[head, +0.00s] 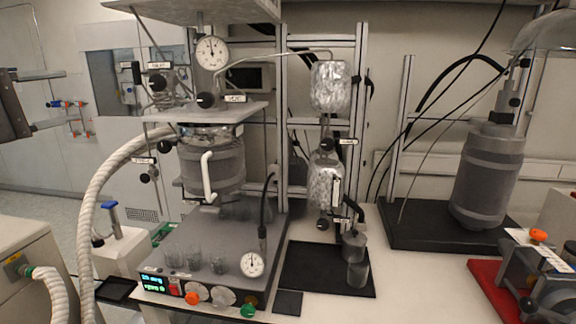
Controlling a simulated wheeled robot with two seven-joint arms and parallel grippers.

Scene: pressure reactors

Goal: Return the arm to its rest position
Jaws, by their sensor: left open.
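My left gripper (70,97) comes in at the left edge, raised in the air. Its two grey fingers are spread apart, one above the other, pointing right. Nothing is between them and they touch nothing. The gripper is left of the reactor (212,163), with a clear gap to it. Only the front part of the gripper shows; the rest of the arm is cut off by the picture edge. My right gripper is not in view.
The reactor stands above a control unit (160,284) with gauges, knobs and glass beakers. A white corrugated hose (88,215) curves up near its left side. A second grey vessel (488,175) stands on a black tray at right. Open air surrounds my left gripper.

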